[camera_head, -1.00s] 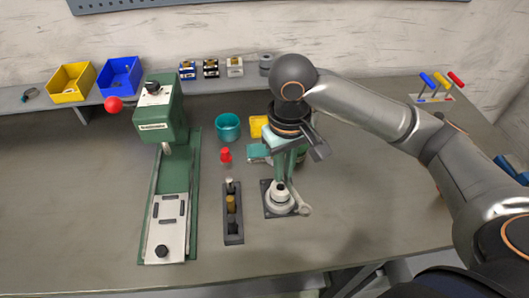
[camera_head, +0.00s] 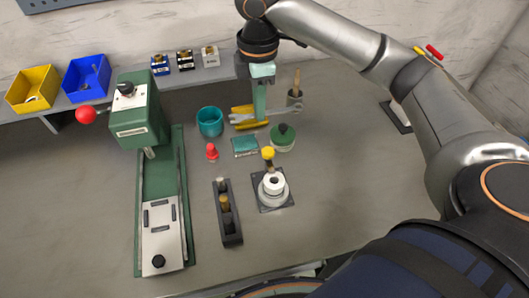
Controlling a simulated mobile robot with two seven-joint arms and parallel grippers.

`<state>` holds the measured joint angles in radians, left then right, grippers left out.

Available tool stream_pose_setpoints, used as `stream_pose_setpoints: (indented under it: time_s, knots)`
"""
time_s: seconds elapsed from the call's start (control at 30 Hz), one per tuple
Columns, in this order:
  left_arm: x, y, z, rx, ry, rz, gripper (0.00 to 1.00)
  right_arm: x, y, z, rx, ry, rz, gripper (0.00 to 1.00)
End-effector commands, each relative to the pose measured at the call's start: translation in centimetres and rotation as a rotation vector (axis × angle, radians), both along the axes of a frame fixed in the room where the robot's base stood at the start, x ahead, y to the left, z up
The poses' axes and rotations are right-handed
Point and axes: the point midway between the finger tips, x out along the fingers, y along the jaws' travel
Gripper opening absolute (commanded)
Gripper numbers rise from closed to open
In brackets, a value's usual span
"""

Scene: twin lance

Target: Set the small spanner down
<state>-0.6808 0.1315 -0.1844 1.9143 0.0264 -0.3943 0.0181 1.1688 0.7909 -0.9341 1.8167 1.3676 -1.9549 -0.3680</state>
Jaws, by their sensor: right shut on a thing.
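My right gripper (camera_head: 260,118) points down at the back of the bench. It is shut on the small grey spanner (camera_head: 284,114), which lies roughly level across the picture. The spanner is over or on a yellow holder (camera_head: 246,125); I cannot tell if it touches it. The fingers hide the spanner's middle. My left gripper is not in view.
A teal cup (camera_head: 210,122) stands left of the yellow holder, and a dark cup with a brush-like handle (camera_head: 294,98) stands right. A green press (camera_head: 160,200) stands left.

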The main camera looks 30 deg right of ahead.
Motion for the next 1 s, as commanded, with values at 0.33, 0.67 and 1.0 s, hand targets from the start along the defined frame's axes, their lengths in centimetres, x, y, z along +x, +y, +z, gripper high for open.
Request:
stream_pose_setpoints:
  time_s: [0.33, 0.67, 1.0]
  knots:
    - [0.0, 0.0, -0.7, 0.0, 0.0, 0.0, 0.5, -0.2, -0.1, -9.0, -0.003, 0.004, 0.0, 0.0]
    - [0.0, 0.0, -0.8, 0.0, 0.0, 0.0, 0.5, -0.1, 0.0, -12.7, -0.001, 0.003, 0.001, 0.0]
    - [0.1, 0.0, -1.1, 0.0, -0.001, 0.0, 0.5, -0.1, 0.0, -17.0, -0.001, 0.0, 0.0, 0.0]
